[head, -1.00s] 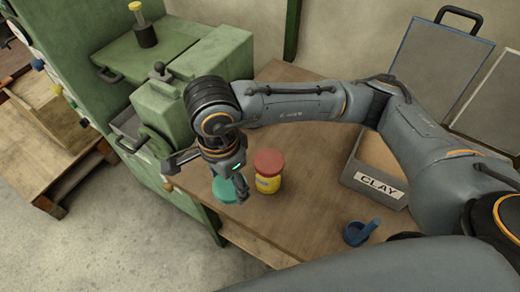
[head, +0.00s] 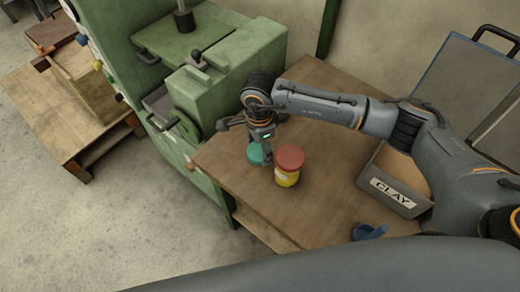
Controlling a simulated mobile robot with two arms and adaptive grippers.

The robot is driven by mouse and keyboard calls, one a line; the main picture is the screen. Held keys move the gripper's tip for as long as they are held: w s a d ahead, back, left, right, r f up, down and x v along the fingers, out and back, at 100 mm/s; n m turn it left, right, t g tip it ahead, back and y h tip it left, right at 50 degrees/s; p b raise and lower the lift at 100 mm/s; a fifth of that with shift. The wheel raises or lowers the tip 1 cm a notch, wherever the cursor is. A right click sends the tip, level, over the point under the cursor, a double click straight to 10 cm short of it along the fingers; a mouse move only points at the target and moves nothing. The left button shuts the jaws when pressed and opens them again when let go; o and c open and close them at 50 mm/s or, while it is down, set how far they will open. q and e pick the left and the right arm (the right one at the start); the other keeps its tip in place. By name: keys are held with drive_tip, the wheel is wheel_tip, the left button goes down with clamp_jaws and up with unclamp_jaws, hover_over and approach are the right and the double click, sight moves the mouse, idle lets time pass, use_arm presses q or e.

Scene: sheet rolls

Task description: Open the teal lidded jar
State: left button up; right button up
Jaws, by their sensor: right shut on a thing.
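The teal lidded jar (head: 254,153) stands near the left part of the wooden table, in front of the green machine. Only part of its teal lid shows clearly; the jar body is mostly hidden. My right gripper (head: 266,156) comes down over it from above, pointing downward. It is shut on the teal lidded jar at the lid, with one finger in front of its right side. I cannot tell whether the lid is apart from the body. My left gripper is not in view.
A yellow jar with a red lid (head: 289,166) stands close on the right of the gripper. A grey box labelled CLAY (head: 398,196) and a blue item (head: 368,232) are further right. The green machine (head: 222,92) borders the table. The front middle of the table (head: 290,215) is clear.

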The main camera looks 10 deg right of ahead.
sight(260, 149)
drive_tip(key=shift+w+d+f, duration=0.15)
drive_tip(key=shift+w+f, duration=0.05)
drive_tip(key=shift+f, duration=0.1)
wheel_tip(260, 149, down, 2)
drive_tip(key=shift+f+p, duration=0.1)
drive_tip(key=shift+p, duration=0.7)
drive_tip(key=shift+f, duration=0.65)
drive_tip(key=o, duration=1.3)
drive_tip(key=shift+w, duration=0.1)
